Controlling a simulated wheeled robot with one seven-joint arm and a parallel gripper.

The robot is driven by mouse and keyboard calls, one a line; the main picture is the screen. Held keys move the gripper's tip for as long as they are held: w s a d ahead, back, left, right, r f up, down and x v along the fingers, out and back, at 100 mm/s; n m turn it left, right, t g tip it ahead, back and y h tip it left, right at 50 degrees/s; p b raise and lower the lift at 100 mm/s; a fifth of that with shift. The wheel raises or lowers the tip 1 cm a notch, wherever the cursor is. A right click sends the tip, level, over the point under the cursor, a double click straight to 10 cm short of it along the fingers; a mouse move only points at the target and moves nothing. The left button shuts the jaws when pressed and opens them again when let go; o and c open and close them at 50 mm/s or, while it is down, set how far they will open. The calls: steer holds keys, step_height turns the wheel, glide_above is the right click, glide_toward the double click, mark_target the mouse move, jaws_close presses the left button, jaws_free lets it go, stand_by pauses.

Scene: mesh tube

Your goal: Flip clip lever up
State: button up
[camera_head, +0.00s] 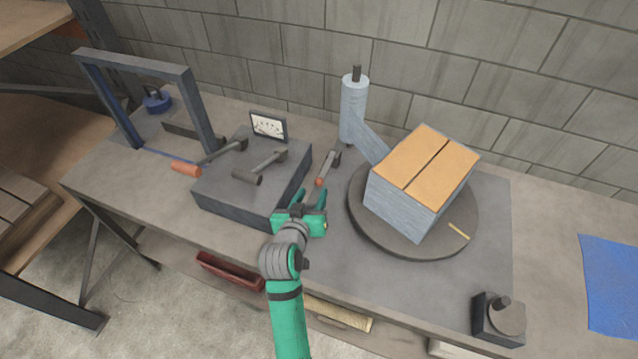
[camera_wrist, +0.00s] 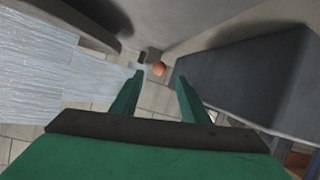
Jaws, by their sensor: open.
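A small lever (camera_head: 331,162) with an orange-red knob (camera_head: 319,182) stands at the middle of the bench, between the dark box and the turntable. It looks like the clip lever. My gripper (camera_head: 309,194) is open and empty, just in front of the knob in the head view. In the wrist view the round knob (camera_wrist: 159,69) sits between and beyond the two green fingertips, apart from both. A short dark part of the lever (camera_wrist: 142,58) shows beside it. The clip's base is hard to make out.
A dark box (camera_head: 215,195) with two handles and a dial gauge (camera_head: 268,125) stands close on the left. A turntable (camera_head: 360,210) bears a mesh-wrapped block (camera_head: 400,208) close on the right. A mesh roll (camera_head: 354,105) stands behind. Bench (camera_head: 350,285) in front of the turntable is bare.

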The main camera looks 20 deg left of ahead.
mark_target(318, 184)
steer(key=shift+x, duration=3.2)
steer(key=shift+d, duration=0.1)
jaws_close()
